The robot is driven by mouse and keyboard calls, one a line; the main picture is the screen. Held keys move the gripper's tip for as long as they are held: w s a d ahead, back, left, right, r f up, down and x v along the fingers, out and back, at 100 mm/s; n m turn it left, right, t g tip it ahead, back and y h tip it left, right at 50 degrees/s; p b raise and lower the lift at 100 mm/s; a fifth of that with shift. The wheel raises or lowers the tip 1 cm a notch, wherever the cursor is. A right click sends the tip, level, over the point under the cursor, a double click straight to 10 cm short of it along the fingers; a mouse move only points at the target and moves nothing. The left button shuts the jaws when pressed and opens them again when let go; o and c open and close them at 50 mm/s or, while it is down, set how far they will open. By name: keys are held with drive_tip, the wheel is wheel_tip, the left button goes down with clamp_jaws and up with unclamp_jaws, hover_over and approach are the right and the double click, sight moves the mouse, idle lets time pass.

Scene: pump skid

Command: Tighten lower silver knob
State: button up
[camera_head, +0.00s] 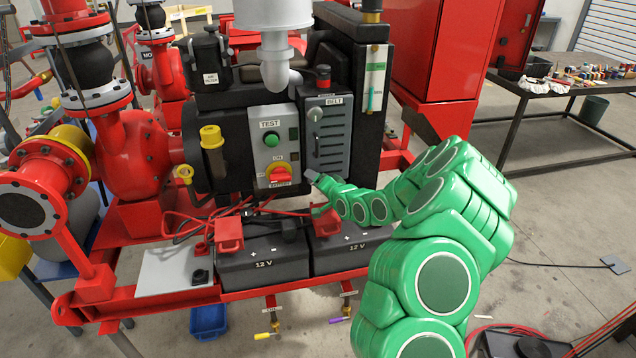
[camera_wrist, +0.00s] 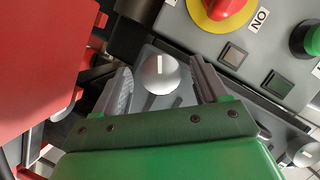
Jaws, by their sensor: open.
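The lower silver knob (camera_wrist: 160,73) is round, with a pale mark line on its face, and sits on a grey panel. In the wrist view my gripper (camera_wrist: 162,82) is open, with one finger on either side of the knob. I cannot tell whether either finger touches it. In the head view my gripper (camera_head: 314,177) is at the bottom of the grey panel (camera_head: 336,140) labelled BELT, and the lower knob is not clearly visible there. An upper silver knob (camera_head: 314,114) is near that panel's top; a silver knob (camera_wrist: 306,155) also shows at the wrist view's lower right.
Left of the BELT panel is a TEST box with a green button (camera_head: 271,139) and a red-and-yellow switch (camera_head: 279,174); this switch is close to the knob in the wrist view (camera_wrist: 222,8). Black 12 V batteries (camera_head: 262,267) with red cables lie below. A large red surface (camera_wrist: 40,60) fills the wrist view's left.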

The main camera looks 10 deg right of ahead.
drive_tip(key=c, duration=1.1)
drive_tip(key=shift+o, duration=0.2)
drive_tip(key=shift+n, duration=0.3)
drive_tip(key=shift+s+a+r+n+g+h, duration=0.1)
drive_tip(key=shift+n+g+h, duration=0.1)
drive_tip(key=shift+n+h, duration=0.8)
drive_tip(key=shift+w+a+f+n+g+h, duration=0.15)
drive_tip(key=shift+n+h, duration=0.45)
drive_tip(key=shift+n, duration=0.65)
drive_tip(key=shift+s+r+n+g+h, duration=0.15)
drive_tip(key=shift+n+g+h, duration=0.1)
drive_tip(key=shift+n+h, duration=0.75)
drive_tip(key=shift+n, duration=0.25)
drive_tip(key=o, duration=1.1)
drive_tip(key=shift+c, duration=0.2)
